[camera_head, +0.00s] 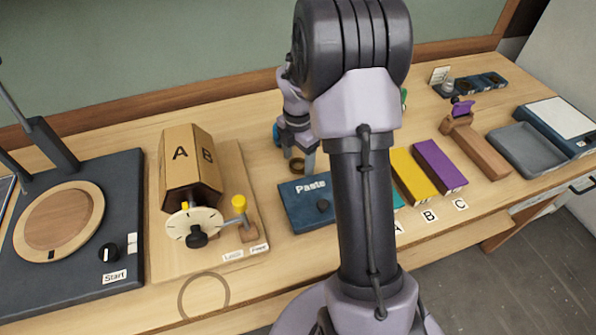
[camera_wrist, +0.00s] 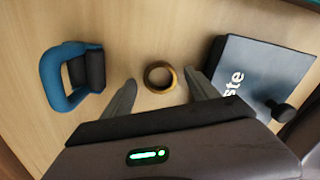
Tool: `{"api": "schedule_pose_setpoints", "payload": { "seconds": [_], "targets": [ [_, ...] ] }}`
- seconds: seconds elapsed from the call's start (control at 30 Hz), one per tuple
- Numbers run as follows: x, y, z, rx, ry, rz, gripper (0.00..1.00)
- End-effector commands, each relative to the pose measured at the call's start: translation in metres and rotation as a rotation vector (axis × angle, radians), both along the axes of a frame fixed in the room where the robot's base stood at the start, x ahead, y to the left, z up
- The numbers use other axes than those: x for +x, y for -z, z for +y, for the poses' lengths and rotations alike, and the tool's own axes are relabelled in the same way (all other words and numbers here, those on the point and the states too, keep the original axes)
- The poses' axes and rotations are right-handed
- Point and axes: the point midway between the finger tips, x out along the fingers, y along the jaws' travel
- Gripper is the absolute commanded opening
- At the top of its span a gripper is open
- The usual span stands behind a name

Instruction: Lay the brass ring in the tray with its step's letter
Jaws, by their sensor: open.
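The brass ring (camera_wrist: 173,78) lies flat on the wooden bench in the wrist view. It also shows in the head view (camera_head: 297,170), just below my gripper (camera_head: 299,157). In the wrist view my gripper (camera_wrist: 160,80) is open, with one fingertip on each side of the ring and nothing held. A yellow tray or box (camera_head: 413,174) and a purple one (camera_head: 438,166) stand right of my arm. Cards A, B and C lie in front of this row. A teal edge by card A is mostly hidden by my arm. A drum (camera_head: 178,160) shows A and B.
A dark blue Paste box (camera_head: 300,222) with a knob stands close to the ring. A blue, hook-shaped object (camera_wrist: 50,80) lies on its other side. A wooden block (camera_head: 478,150) and an open grey tray (camera_head: 528,170) are at the far right.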

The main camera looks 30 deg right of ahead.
Motion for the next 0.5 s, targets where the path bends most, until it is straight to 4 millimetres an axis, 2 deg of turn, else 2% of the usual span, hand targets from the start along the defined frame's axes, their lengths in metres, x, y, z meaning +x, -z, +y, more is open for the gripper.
{"api": "schedule_pose_setpoints", "payload": {
  "seconds": [0.03,0.2,0.5],
  "targets": [
    [0.0001,0.0072,-0.0002,0.000,0.000,-0.001,0.68],
    [0.0002,0.0040,-0.0004,-0.001,0.000,-0.001,0.68],
    [0.0001,0.0037,-0.0003,-0.001,0.000,-0.001,0.09]
  ]
}}
